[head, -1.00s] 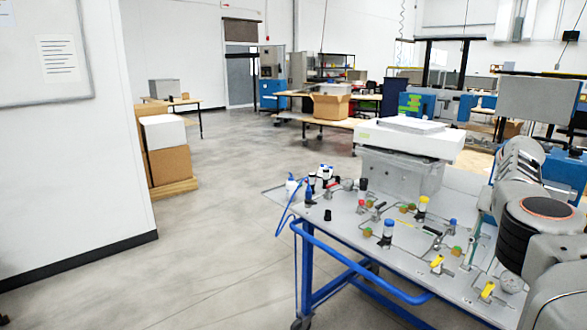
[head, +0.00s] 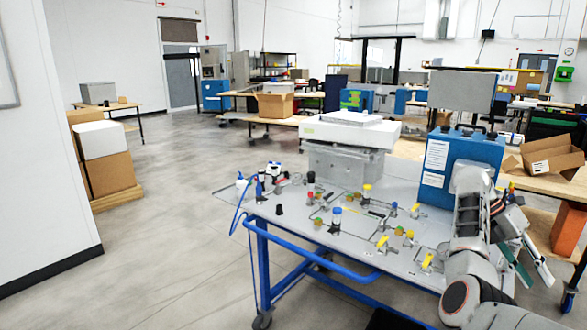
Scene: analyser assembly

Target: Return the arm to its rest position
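My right arm comes in at the lower right of the head view, beside the right end of the blue-framed work table (head: 300,228). Its gripper (head: 540,279) hangs just past the table's right end, pointing down and to the right. Its two fingers are apart with nothing visible between them, so it looks open and empty. My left arm and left gripper are out of view.
A blue case (head: 460,165) and a grey-and-white machine (head: 345,150) stand on the table among several valves and fittings. An open cardboard box (head: 548,157) sits on a wooden bench at right. Floor (head: 165,220) is clear at left.

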